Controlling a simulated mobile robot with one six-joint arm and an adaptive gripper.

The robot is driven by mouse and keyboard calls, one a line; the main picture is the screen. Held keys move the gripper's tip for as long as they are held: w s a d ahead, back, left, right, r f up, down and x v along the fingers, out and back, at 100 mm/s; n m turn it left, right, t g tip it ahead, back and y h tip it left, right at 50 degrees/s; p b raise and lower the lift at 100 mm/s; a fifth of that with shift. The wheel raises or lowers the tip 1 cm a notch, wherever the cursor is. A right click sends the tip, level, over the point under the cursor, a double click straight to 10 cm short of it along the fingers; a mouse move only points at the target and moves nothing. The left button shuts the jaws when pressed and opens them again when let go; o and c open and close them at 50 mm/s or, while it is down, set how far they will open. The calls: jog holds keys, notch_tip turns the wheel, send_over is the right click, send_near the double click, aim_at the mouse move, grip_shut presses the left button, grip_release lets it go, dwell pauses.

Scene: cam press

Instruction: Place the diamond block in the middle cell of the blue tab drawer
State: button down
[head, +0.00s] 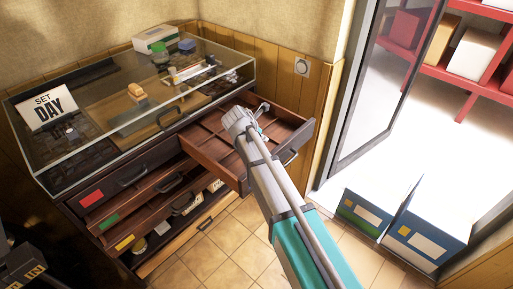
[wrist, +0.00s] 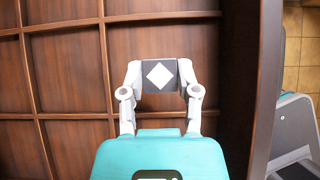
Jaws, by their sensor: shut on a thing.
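The diamond block (wrist: 160,75) is dark grey with a white diamond on its face. My gripper (wrist: 160,78) is shut on it, one finger on each side, in the wrist view. Below it is the brown wooden floor of an open drawer (wrist: 268,90), split into cells by thin dividers. In the head view the same drawer (head: 208,166) is pulled out from the cabinet's right part. My arm crosses over it and hides part of its inside and front. I cannot see a blue tab on it. The block's height above the floor is hard to tell.
A glass-topped case (head: 130,95) with a "SET DAY" sign (head: 46,108) sits above the drawers. Drawers with red (head: 91,198), green (head: 109,222) and yellow (head: 125,242) tabs are at left. Blue bins (head: 425,232) stand by the glass door at right.

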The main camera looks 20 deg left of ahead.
jog(key=shift+w+a+f+b, duration=0.3)
jog(key=shift+w+f, duration=0.1)
jog(key=shift+f, duration=0.15)
jog(key=shift+w+a+f+b, duration=0.2)
jog(key=shift+w+f+b, duration=0.2)
jog(key=shift+f+b, duration=0.25)
jog(key=shift+s+f+b, duration=0.1)
jog(key=shift+f+b, duration=1.25)
jog(key=shift+f, duration=0.15)
jog(key=shift+c, duration=1.7)
grip_release()
jog(key=shift+r, duration=0.2)
